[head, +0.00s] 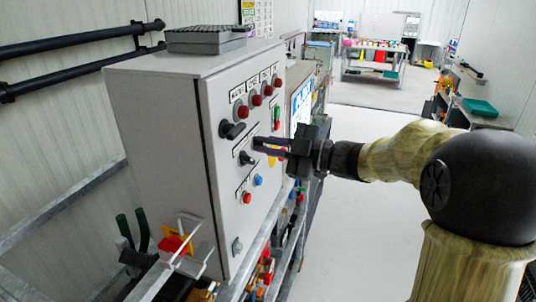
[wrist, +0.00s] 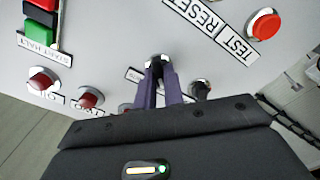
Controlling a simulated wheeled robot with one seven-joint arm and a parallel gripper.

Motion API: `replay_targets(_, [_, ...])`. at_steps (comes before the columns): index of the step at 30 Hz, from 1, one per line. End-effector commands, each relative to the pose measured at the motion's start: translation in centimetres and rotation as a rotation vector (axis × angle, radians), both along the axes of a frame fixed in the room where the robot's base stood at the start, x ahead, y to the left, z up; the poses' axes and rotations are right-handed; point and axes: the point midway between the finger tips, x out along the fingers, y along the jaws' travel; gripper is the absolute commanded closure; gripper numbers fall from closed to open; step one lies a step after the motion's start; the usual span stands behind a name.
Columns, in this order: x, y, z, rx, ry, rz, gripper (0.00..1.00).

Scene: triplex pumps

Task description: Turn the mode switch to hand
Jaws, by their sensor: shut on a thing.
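A grey control cabinet (head: 160,140) has a front panel with red lamps, buttons and black rotary switches. My gripper (head: 260,144) reaches in from the right, its fingertips against the panel. In the wrist view, my gripper's dark fingers (wrist: 160,78) are shut on a switch knob with a chrome ring (wrist: 158,60); the knob is mostly hidden between them. Its label (wrist: 133,74) is too small to read, so I cannot tell its setting or confirm it is the mode switch. Other black rotary switches show at the upper left (head: 232,129) and just below my fingers (head: 248,158).
A blue button (head: 257,181) and a red button (head: 246,197) sit low on the panel. A green and black button block (wrist: 40,30) and a red button (wrist: 264,25) show in the wrist view. Pipes and tools crowd below the cabinet; the floor to the right is clear.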

Motion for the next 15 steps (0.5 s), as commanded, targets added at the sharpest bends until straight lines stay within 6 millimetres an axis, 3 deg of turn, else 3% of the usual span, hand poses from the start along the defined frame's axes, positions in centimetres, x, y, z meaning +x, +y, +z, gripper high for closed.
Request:
replay_targets(13, [0.0,-0.01,0.04,-0.006,-0.015,-0.001,1.0])
replay_targets(14, [0.01,-0.01,0.03,-0.006,-0.015,-0.001,0.86])
replay_targets(15, [0.01,-0.01,0.03,-0.006,-0.015,-0.001,0.78])
